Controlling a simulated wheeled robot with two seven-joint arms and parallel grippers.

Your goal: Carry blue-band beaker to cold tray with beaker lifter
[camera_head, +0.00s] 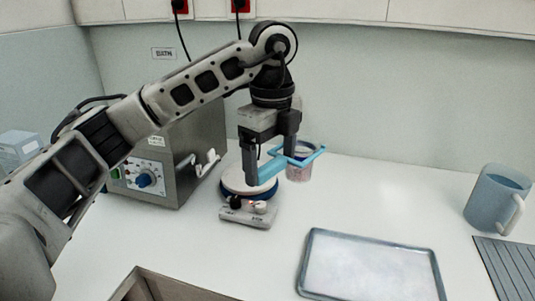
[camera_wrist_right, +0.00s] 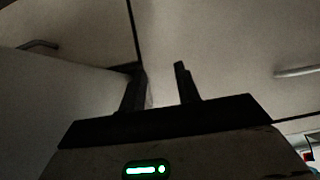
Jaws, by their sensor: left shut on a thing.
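My left gripper (camera_head: 267,165) is shut on the light-blue handle of the beaker lifter (camera_head: 305,158), above the hotplate. The lifter's forked end reaches right, at the upper part of a clear beaker (camera_head: 299,173) with a pinkish content. The beaker looks upright behind and right of the hotplate; I cannot tell whether the lifter bears it or whether it touches the bench. Its blue band is not clearly visible. The cold tray (camera_head: 370,268), a shallow metal tray with a pale, empty surface, lies front right. My right gripper (camera_wrist_right: 160,90) shows only in the right wrist view, open and empty.
A hotplate stirrer (camera_head: 247,213) with a round top stands under my left gripper. A grey box-shaped machine (camera_head: 165,160) with a blue knob stands left. A blue-grey jug (camera_head: 490,197) and ribbed grey mat (camera_head: 510,268) lie right. The bench between beaker and tray is clear.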

